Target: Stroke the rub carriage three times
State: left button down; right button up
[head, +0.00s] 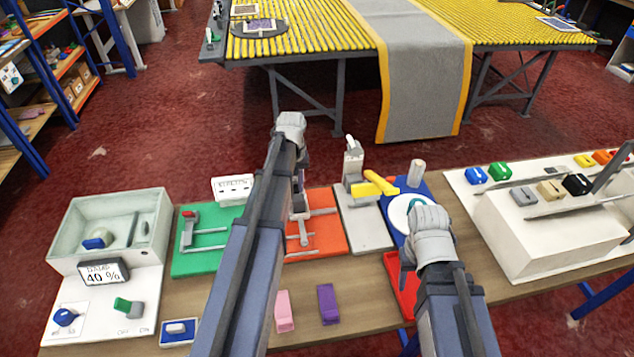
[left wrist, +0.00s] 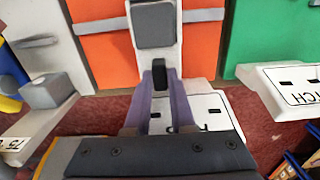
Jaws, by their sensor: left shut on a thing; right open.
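The orange board (head: 333,238) lies at the bench's middle, with a grey crossbar over it. The rub carriage appears to be the pale piece with a grey block (left wrist: 155,25) on this board. A black handle (left wrist: 159,72) stands at its end. My left gripper (left wrist: 160,90) is shut on the black handle, with one purple finger on each side. In the head view my left gripper (head: 299,185) is partly hidden by its own arm at the orange board. My right gripper (head: 407,262) is open above the red tray (head: 393,270); its fingers are mostly hidden.
A green board (head: 215,258) lies left of the orange one, and a grey stand with a yellow lever (head: 372,187) lies right. A white labelled block (head: 232,188) stands behind. Pink (head: 284,310) and purple (head: 328,303) blocks lie in front. A white box (head: 550,240) stands far right.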

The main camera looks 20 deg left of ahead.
pick_arm(q)
jog(key=shift+s+a, duration=0.4)
jog(key=shift+a, duration=0.3)
jog(key=shift+s+a, duration=0.45)
jog(key=shift+a, duration=0.2)
jog(key=shift+s+a, duration=0.4)
jog(key=shift+a, duration=0.3)
pick_arm(e)
jog(key=shift+d, duration=0.1)
pick_arm(q)
jog(key=c, duration=0.8)
grip_release()
jog(key=shift+a, duration=0.1)
jog(key=shift+o, duration=0.2)
jog(key=shift+r+p, duration=0.7)
jog(key=shift+p, duration=0.05)
notch_tip(320, 180, up, 6)
jog(key=p, duration=0.6)
jog(key=shift+r, duration=0.2)
pick_arm(e)
notch_tip(320, 180, up, 8)
jog(key=shift+f, duration=0.15)
